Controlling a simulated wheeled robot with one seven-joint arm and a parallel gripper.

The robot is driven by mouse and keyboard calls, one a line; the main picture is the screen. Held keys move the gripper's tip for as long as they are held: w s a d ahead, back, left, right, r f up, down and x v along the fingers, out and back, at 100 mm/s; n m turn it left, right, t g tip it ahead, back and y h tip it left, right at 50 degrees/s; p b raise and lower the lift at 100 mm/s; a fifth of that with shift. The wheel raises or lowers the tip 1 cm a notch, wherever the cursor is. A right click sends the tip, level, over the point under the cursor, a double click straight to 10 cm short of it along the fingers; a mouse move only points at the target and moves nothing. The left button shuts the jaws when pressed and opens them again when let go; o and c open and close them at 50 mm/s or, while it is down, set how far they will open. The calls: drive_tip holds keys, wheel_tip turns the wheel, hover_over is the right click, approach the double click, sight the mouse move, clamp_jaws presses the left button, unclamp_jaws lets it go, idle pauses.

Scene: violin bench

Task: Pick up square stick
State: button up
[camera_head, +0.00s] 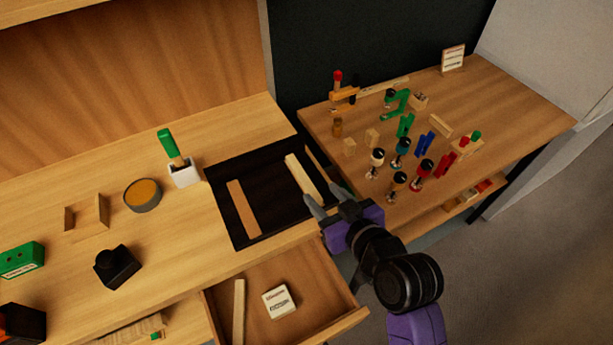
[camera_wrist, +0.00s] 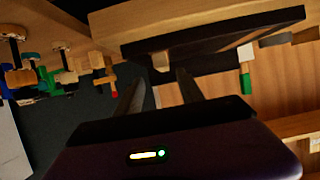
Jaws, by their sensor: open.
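A pale square-sectioned stick (camera_head: 301,174) lies in the right part of a black tray (camera_head: 270,212) on the bench. A flatter brown strip (camera_head: 243,208) lies in the tray's left part. Another pale stick (camera_head: 239,310) lies in the open drawer; which one is the square stick I cannot tell for sure. My gripper (camera_head: 321,196) is open and empty, at the near right end of the tray stick. In the wrist view a pale stick end (camera_wrist: 161,61) shows at the tray edge, ahead of and between my open fingers (camera_wrist: 159,78).
The open drawer (camera_head: 330,321) juts out below the tray and holds a white labelled block (camera_head: 279,301). A white holder (camera_head: 184,174) with a green-handled tool stands left of the tray. The right table (camera_head: 518,108) is crowded with small clamps and bottles.

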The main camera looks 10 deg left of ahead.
sight(308, 183)
drive_tip(key=x, duration=0.3)
drive_tip(key=p+x, duration=0.1)
drive_tip(key=x, duration=0.1)
drive_tip(key=shift+w+a, duration=0.2)
drive_tip(key=shift+a, duration=0.3)
clamp_jaws()
